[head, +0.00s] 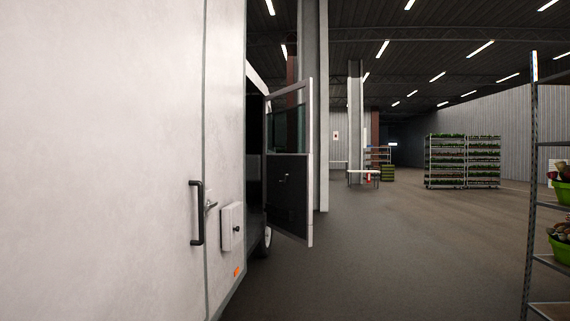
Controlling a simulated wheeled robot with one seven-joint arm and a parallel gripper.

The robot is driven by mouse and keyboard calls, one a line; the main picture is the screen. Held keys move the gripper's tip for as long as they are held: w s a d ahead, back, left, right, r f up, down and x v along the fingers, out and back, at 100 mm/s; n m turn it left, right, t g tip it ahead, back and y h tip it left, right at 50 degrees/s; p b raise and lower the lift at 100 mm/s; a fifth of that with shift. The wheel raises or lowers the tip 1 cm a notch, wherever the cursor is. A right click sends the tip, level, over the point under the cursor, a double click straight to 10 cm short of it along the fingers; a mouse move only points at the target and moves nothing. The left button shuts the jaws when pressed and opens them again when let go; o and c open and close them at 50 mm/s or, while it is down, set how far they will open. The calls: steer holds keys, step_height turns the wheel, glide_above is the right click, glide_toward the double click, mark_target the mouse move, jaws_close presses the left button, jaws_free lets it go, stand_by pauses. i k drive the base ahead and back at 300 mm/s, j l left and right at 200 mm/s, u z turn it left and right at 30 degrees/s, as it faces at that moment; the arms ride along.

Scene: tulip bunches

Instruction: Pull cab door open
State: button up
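The cab door (291,165) of a white van stands swung out from the vehicle's side, to the right of the van body (110,120). Its dark inner panel with a small handle (284,178) faces me, and its window is in the upper half. The cab opening (255,150) shows dark behind the body's edge. My gripper is not in view, and nothing is seen touching the door.
The van body fills the left, with a black grab handle (197,212) and a small box (231,226) on it. A shelf rack (531,180) with green pots stands at the right edge. Plant trolleys (462,161) stand farther back. The grey floor (400,250) between is clear.

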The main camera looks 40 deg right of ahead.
mark_target(287, 205)
steer(key=i+l+z, duration=0.75)
steer(key=i, duration=0.65)
steer(key=i+j+z, duration=0.15)
steer(key=i+z, duration=0.15)
steer(key=i, duration=2.65)
